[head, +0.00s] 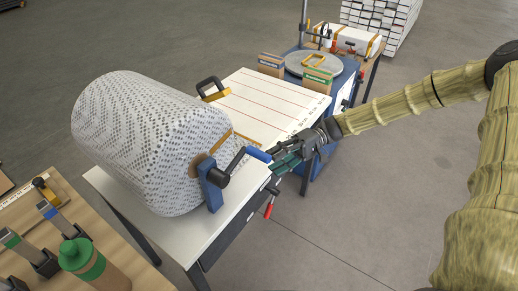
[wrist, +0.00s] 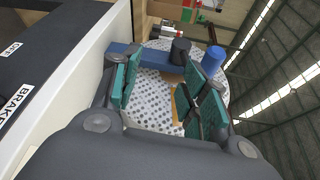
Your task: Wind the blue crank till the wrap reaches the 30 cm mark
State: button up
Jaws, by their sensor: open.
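A large roll of white dotted wrap (head: 140,135) lies across the near end of a white bench. A blue bracket (head: 212,187) carries its crank, which has a dark arm and a blue handle (head: 258,154). In the wrist view the blue handle (wrist: 213,60) stands beyond one finger, beside the black hub (wrist: 180,50). My gripper (head: 278,166) is open with teal pads, just right of the handle; in the wrist view the open gripper (wrist: 168,82) has nothing clearly between its pads. Contact with the handle cannot be told. The scale figures are too small to read.
The white bench top (head: 262,100) has red cross lines and marks along its right edge. A side table (head: 120,262) with a green-capped bottle (head: 82,256) is at lower left. A round turntable (head: 313,65) stands behind.

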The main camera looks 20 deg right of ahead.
jog(key=n+y, duration=0.1)
jog(key=y, duration=0.1)
send_near(259, 155)
jog(key=w, duration=0.1)
jog(key=p+x, duration=0.1)
jog(key=x, duration=0.1)
jog(key=p+x, duration=0.2)
jog(key=x, duration=0.1)
jog(key=p+x, duration=0.1)
jog(key=x, duration=0.2)
jog(key=shift+a+f, duration=0.15)
jog(key=shift+f, duration=0.2)
jog(key=shift+s+a+f+p, duration=0.1)
jog(key=shift+s+a+p, duration=0.2)
jog(key=shift+a, duration=0.35)
grip_shut()
